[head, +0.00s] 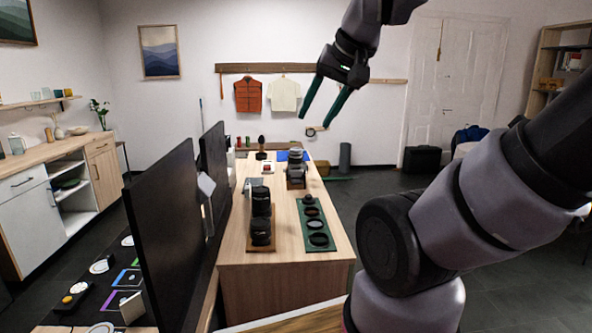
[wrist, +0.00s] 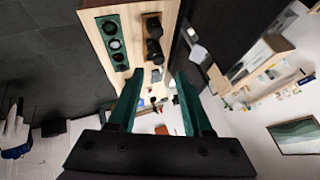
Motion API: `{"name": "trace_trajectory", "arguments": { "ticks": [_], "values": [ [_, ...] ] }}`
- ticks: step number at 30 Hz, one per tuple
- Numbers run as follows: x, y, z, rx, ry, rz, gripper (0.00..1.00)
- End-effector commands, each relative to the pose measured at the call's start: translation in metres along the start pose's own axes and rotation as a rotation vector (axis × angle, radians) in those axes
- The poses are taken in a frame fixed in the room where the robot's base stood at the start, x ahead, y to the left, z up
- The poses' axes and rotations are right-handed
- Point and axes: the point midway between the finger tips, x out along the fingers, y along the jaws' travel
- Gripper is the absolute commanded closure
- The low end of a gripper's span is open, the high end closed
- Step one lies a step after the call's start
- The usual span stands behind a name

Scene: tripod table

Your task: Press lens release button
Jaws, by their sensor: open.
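A dark camera with a silver-grey lens or body part (head: 297,165) stands on a small wooden base toward the far part of the wooden table (head: 285,280). Its lens release button is too small to make out. My gripper (head: 315,122) is open and empty, held in the air above the table, with its two long green fingers pointing down and apart. It appears higher than the camera and touches nothing. In the wrist view my gripper (wrist: 157,78) spreads its fingers either side of the table's far end, and the camera cannot be told clearly there.
Black lenses (head: 261,218) stand on a wooden tray on the near table. A green tray (head: 320,247) with several round lens parts lies to their right. Dark upright panels (head: 165,240) border the table's left side. Open floor (head: 385,195) lies to the right.

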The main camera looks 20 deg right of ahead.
Motion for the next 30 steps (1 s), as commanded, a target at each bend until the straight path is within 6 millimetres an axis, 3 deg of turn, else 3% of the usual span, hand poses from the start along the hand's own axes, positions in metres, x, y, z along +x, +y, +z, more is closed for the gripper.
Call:
{"name": "trace_trajectory", "arguments": {
  "ticks": [1, 5, 30],
  "values": [
    [0.0, 0.0, 0.0, 0.0, 0.0, 0.0, 0.5],
    [0.0, 0.0, 0.0, 0.0, 0.0, 0.0, 1.0],
    [0.0, 0.0, 0.0, 0.0, 0.0, 0.0, 1.0]
  ]
}}
